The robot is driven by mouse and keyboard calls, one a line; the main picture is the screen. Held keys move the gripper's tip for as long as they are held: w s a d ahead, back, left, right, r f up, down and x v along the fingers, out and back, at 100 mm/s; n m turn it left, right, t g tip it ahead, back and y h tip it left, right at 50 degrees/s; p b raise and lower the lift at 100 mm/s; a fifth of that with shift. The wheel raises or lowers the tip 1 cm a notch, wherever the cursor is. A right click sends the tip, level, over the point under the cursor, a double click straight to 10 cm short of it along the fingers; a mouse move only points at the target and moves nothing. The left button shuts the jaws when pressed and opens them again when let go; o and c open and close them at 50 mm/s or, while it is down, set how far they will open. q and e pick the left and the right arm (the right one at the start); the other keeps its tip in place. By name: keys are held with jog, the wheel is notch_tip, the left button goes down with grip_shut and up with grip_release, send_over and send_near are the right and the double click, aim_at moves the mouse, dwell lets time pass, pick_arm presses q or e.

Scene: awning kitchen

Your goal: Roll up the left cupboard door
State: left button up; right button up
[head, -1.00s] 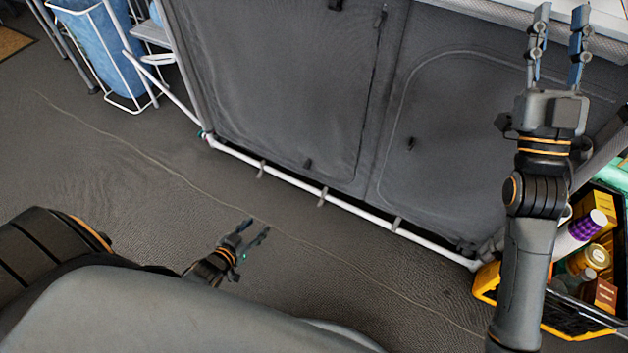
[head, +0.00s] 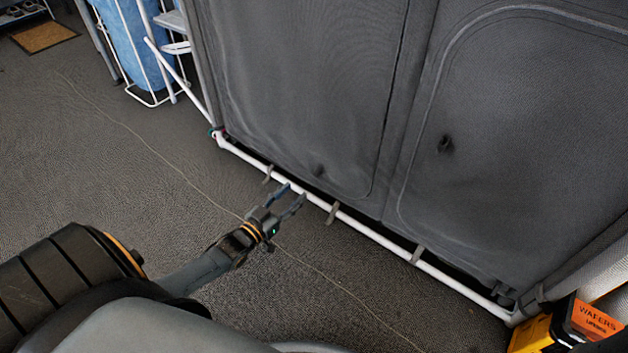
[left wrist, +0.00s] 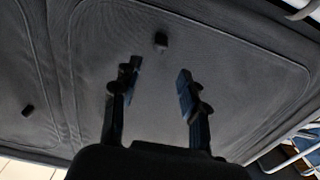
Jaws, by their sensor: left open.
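The left cupboard door (head: 300,90) is a dark grey fabric panel, hanging down flat and closed in the head view. A small dark tab (head: 318,170) sits near its lower edge. My left gripper (head: 295,194) is open and empty, low in front of the white bottom rail, a little left of and below the tab in the picture. In the left wrist view the door (left wrist: 235,75) fills most of the picture. The tab (left wrist: 161,40) shows just beyond and between the spread fingers (left wrist: 159,68). My right gripper is not in view.
The right cupboard door (head: 510,140) also hangs closed, with its own tab (head: 445,144). A white rail (head: 372,233) runs along the cupboard's foot. A yellow-and-black crate (head: 535,335) stands at the lower right, a white rack (head: 160,70) at the upper left. The floor in front is clear.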

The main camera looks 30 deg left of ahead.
aim_at(314, 175)
pick_arm(q)
jog(key=w+b, duration=0.1)
jog(key=w, duration=0.2)
jog(key=w+b, duration=0.2)
jog(key=w, duration=0.1)
jog(key=w+b, duration=0.2)
jog(key=w, duration=0.1)
jog(key=shift+w+d+f, duration=0.1)
jog(key=shift+d+f, duration=0.05)
jog(key=shift+d, duration=0.15)
jog(key=shift+w, duration=0.3)
jog(key=shift+c, duration=0.3)
grip_shut()
